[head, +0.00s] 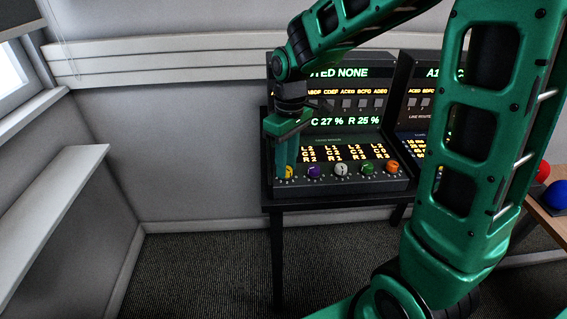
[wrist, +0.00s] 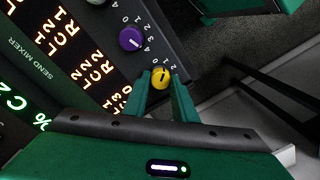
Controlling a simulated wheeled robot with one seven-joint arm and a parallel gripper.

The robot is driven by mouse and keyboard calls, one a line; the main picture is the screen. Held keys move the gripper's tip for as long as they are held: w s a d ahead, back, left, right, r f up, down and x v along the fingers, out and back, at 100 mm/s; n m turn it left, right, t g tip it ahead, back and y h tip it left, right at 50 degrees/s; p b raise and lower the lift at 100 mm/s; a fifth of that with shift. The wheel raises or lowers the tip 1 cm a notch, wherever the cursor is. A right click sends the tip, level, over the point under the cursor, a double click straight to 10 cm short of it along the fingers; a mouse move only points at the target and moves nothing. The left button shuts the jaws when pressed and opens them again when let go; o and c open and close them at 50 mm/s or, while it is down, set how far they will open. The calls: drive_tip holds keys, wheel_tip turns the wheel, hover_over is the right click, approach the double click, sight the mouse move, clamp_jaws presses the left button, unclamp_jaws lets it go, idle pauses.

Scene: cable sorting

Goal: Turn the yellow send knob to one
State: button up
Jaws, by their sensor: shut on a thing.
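The yellow send knob (head: 288,171) is at the left end of a row of knobs on the send mixer panel (head: 345,181). In the wrist view the yellow knob (wrist: 161,77) sits between my two fingertips, with numbers printed around it. My gripper (head: 281,168) reaches down onto it from above and is shut on it. In the wrist view the fingers of my gripper (wrist: 162,84) are on either side of the knob. The knob's pointer is too small to read surely, and my fingers cover some of its scale.
A second console (head: 417,100) is to the right. Red (head: 542,171) and blue balls (head: 555,194) lie far right.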

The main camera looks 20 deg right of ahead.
drive_tip(key=shift+d, duration=0.1)
drive_tip(key=o, duration=0.8)
drive_tip(key=shift+c, duration=0.2)
wheel_tip(320, 180, up, 11)
drive_tip(key=shift+w+d+f, duration=0.15)
drive_tip(key=shift+w+d, duration=0.05)
drive_tip(key=shift+d, duration=0.05)
